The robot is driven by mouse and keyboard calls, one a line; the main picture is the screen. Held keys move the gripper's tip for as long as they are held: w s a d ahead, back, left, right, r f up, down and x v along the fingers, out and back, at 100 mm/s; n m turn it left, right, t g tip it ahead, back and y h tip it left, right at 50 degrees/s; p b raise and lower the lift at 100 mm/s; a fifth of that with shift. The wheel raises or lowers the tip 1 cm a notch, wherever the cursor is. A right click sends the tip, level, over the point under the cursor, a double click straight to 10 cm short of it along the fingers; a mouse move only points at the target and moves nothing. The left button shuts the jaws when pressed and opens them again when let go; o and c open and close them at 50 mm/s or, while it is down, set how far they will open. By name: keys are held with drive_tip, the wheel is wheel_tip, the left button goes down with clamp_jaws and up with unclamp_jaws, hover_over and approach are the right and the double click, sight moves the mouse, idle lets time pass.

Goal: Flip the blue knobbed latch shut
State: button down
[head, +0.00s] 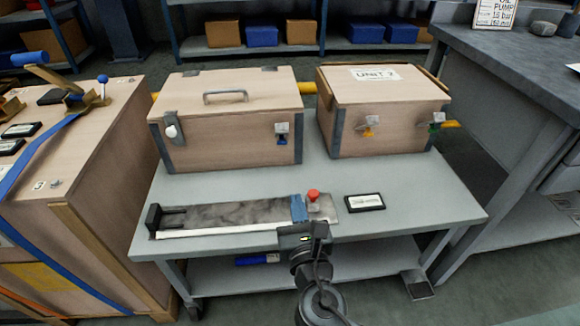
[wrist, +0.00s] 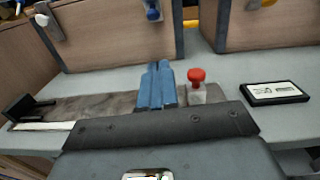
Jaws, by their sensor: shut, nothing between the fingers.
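The blue knobbed latch (head: 282,140) is on the front face of the left wooden box (head: 230,145), near its right corner. Its blue knob sits low, just under a small pale metal plate. It also shows at the top of the wrist view (wrist: 153,12), partly cut off by the frame edge. My gripper (head: 298,206) is over the front part of the grey table, in front of the box and clear of the latch. Its two blue fingers (wrist: 157,82) are together, with nothing between them. They point toward the box.
A white-knobbed latch (head: 171,131) is on the same box's left side. A second box (head: 385,130) with yellow and green knobs stands right. A grey tray (head: 225,215), a red-topped button (head: 313,195) and a black-framed label (head: 365,202) lie near my gripper. Bare tabletop separates them from the boxes.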

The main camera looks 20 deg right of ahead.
drive_tip(key=b, duration=0.1)
approach(281, 135)
drive_tip(key=f, duration=0.1)
drive_tip(key=w+d+f, duration=0.1)
drive_tip(key=f, duration=0.1)
drive_tip(key=w+f, duration=0.1)
drive_tip(key=f, duration=0.1)
drive_tip(key=shift+d+f, duration=0.1)
drive_tip(key=shift+d, duration=0.2)
drive_tip(key=shift+w+d+r+p, duration=0.15)
drive_tip(key=shift+w+r, duration=0.45)
drive_tip(key=shift+r, duration=0.1)
drive_tip(key=shift+w+d+r+p, duration=0.15)
drive_tip(key=shift+w+r, duration=0.45)
drive_tip(key=shift+r, duration=0.15)
drive_tip(key=shift+r+p, duration=0.3)
drive_tip(key=shift+p, duration=0.45)
drive_tip(key=shift+p, duration=0.8)
